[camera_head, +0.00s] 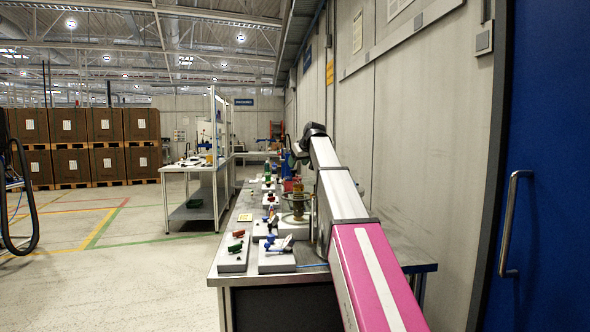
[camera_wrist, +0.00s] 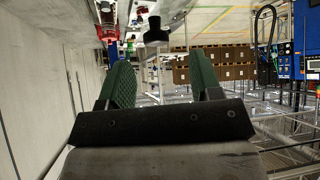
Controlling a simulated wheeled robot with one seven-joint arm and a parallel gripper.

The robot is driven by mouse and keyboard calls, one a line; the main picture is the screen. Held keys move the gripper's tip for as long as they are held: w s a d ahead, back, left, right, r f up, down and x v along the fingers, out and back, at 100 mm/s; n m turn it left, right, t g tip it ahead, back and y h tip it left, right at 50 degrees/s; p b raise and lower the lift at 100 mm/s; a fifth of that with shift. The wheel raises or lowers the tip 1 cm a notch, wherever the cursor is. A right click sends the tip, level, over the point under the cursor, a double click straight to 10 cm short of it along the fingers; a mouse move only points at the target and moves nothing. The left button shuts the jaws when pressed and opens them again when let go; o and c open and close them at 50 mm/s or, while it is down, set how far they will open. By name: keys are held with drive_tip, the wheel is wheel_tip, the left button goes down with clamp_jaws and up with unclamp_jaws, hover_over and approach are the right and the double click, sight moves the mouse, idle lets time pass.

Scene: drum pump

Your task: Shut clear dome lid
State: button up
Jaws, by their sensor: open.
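I cannot pick out a clear dome lid for certain in either view. In the head view, a round olive-brown fixture (camera_head: 296,218) with an amber cylinder (camera_head: 298,187) above it stands on the bench beside my arm. Any clear cover there is too small to tell. My gripper (camera_wrist: 163,80) shows in the wrist view with its two green-padded fingers wide apart and nothing between them. Beyond the fingertips is a black knob-like part (camera_wrist: 156,32), apart from them. In the head view, my arm reaches over the bench and its fingers are not clearly visible.
The metal bench (camera_head: 222,272) carries a red part on a grey block (camera_head: 234,252) and a blue-handled fixture (camera_head: 277,254) at its near end. A wall (camera_head: 420,130) runs close along the right. A second table (camera_head: 195,200) stands farther back; the left floor is open.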

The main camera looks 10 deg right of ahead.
drive_tip(key=v, duration=0.5)
drive_tip(key=shift+s+r, duration=0.1)
drive_tip(key=shift+s, duration=0.05)
